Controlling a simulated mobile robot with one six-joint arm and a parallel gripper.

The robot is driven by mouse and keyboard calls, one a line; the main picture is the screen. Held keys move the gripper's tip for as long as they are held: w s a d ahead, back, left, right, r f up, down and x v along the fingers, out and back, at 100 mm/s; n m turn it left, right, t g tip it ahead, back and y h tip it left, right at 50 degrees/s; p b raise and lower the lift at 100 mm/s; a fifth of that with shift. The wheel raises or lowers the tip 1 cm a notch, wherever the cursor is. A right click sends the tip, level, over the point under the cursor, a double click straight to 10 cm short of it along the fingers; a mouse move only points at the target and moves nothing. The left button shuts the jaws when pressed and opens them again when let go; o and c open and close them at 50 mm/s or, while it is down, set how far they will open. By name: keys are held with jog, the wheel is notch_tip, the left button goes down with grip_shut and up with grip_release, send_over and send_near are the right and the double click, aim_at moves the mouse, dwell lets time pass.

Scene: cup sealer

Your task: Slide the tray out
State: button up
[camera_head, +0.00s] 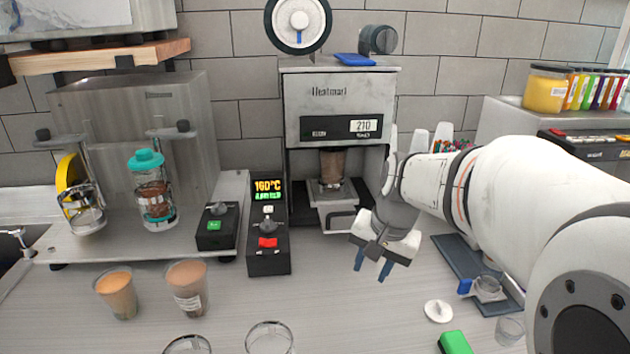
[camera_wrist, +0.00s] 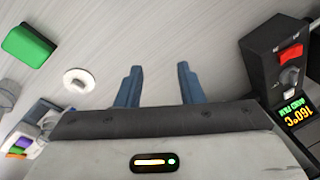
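The cup sealer (camera_head: 335,108) stands against the back wall, with a display reading 210. Its tray (camera_head: 335,197) sits low in the machine's opening, and a brown cup (camera_head: 332,168) stands in it under the sealing head. How far the tray is in or out is hard to tell. My gripper (camera_head: 373,270) is in front of the sealer, to the right of the tray, fingers pointing down over the counter. In the wrist view, the two blue fingers (camera_wrist: 157,86) are apart with only bare counter between them. The tray does not show in the wrist view.
A control box (camera_head: 268,228) stands left of the sealer, also seen in the wrist view (camera_wrist: 280,70). Two filled cups (camera_head: 187,287) stand at front left. A white lid (camera_head: 438,310) and green block (camera_head: 455,342) lie at front right. The counter before the sealer is clear.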

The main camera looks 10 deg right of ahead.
jog(key=w+d+r+m+y+p, duration=0.1)
jog(key=w+r+m+p, duration=0.15)
jog(key=w, duration=0.35)
jog(key=w+d+r+m+y+p, duration=0.1)
jog(key=w+r+m+p, duration=0.15)
jog(key=w, duration=0.45)
jog(key=m+y+p, duration=0.1)
jog(key=m+p, duration=0.1)
jog(key=m, duration=0.4)
send_near(351, 214)
jog(key=a, duration=0.1)
jog(key=x, duration=0.2)
jog(key=p+x, duration=0.1)
jog(key=x, duration=0.4)
jog(key=shift+w+a+f+p, duration=0.1)
jog(key=shift+w+f+p, duration=0.15)
jog(key=shift+w+p, duration=0.15)
jog(key=shift+s, duration=0.1)
jog(key=shift+c, duration=0.4)
grip_shut()
